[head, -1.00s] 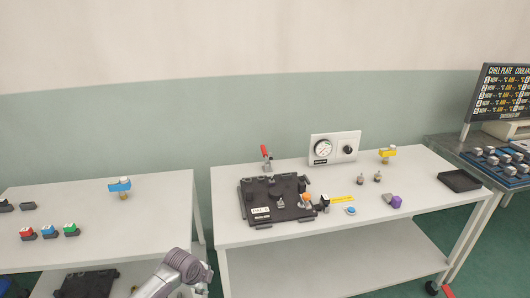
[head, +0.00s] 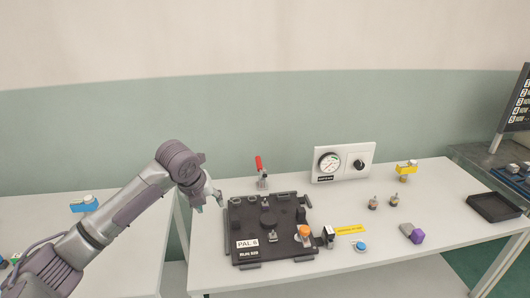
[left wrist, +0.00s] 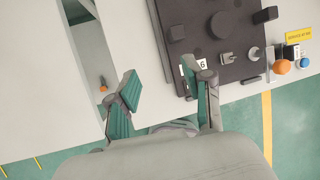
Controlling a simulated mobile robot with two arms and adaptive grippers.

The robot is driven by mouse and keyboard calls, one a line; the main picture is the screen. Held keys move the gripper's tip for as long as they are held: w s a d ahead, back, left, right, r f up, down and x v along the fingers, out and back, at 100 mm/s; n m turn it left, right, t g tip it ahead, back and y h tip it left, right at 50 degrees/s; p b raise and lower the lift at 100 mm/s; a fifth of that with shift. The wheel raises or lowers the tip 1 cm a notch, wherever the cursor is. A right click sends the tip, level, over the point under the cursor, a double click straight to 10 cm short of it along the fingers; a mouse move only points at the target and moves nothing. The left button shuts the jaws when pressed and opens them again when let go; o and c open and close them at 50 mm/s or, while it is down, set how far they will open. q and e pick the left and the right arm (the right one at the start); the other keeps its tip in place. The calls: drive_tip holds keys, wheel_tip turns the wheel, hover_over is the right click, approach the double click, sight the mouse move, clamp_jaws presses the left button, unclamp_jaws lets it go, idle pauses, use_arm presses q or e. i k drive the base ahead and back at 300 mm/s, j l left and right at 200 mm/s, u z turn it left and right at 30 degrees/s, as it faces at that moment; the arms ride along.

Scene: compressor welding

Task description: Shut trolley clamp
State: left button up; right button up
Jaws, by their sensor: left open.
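A toggle clamp (head: 262,176) with an upright red handle stands at the back of the white table, behind the black pallet plate. My left gripper (head: 209,204) is open and empty above the table's left end, left of the plate and apart from the red-handled clamp. In the left wrist view, its two green-padded fingers (left wrist: 166,103) are spread wide. A small dark lever with an orange tip (left wrist: 103,87) shows beyond the left finger, near a table edge; I cannot tell whether it is the trolley clamp. My right gripper is not in view.
The black pallet plate (head: 240,222) carries fixtures and an orange knob (head: 304,231). A gauge panel (head: 343,162) stands at the back. Another white table (head: 125,235) stands at left.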

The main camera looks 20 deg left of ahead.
sight(261, 165)
drive_tip(key=i, duration=1.2)
